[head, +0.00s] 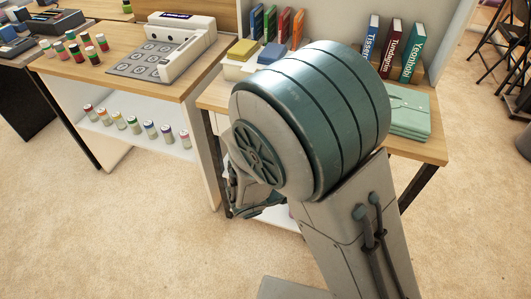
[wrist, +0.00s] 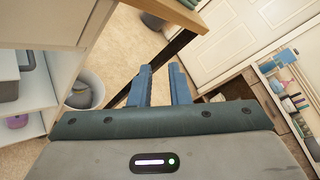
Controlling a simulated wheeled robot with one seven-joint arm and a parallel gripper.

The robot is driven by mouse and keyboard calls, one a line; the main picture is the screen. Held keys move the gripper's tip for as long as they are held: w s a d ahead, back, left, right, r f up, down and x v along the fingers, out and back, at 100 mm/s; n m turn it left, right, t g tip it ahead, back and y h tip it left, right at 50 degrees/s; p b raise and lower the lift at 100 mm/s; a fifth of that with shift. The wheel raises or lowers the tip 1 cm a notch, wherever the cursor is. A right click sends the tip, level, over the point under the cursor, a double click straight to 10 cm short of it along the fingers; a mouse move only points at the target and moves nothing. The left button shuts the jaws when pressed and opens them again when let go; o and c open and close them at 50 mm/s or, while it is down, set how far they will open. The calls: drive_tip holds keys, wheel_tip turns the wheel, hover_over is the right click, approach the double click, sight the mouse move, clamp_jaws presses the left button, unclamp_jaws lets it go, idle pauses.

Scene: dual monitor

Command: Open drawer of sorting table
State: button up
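A wooden-topped table (head: 428,148) with books and trays stands behind my arm in the head view. Its front is mostly hidden by my arm, and no drawer front shows clearly there. I cannot tell for sure whether it is the sorting table. In the wrist view, a pale wooden panel (wrist: 45,22) with a white side fills the upper left, left of my gripper. I cannot tell whether it is a drawer. My gripper (wrist: 159,88) has two blue fingers apart, with carpet and a dark table leg seen beyond them. In the head view my gripper is mostly hidden behind my arm.
To the left, another wooden table (head: 110,38) holds a white machine (head: 183,42) and small jars, with more jars on its lower shelf. A grey bin (wrist: 88,88) stands at the left in the wrist view. Beige carpet (head: 90,235) lies open in front.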

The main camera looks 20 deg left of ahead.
drive_tip(key=s+a+f+n+t+y+b, duration=0.2)
drive_tip(key=a+f+n+t+y, duration=0.25)
drive_tip(key=a+n, duration=0.45)
drive_tip(key=s+a+f+n+t+y+b, duration=0.1)
drive_tip(key=a+f+n+t+y+b, duration=0.15)
drive_tip(key=a+n+t+y, duration=0.55)
drive_tip(key=shift+w+a+r+n+g+h+b, duration=0.15)
drive_tip(key=shift+w+r+g+h+b, duration=0.3)
drive_tip(key=shift+w, duration=1.75)
drive_tip(key=shift+w+a+r+n+g+h+b, duration=0.15)
drive_tip(key=shift+w+g+b, duration=0.35)
drive_tip(key=shift+w, duration=1.7)
drive_tip(key=shift+w+a+r+n+g+h+b, duration=0.2)
drive_tip(key=shift+w+b, duration=0.45)
drive_tip(key=shift+w, duration=1.55)
drive_tip(key=shift+d, duration=0.1)
clamp_jaws()
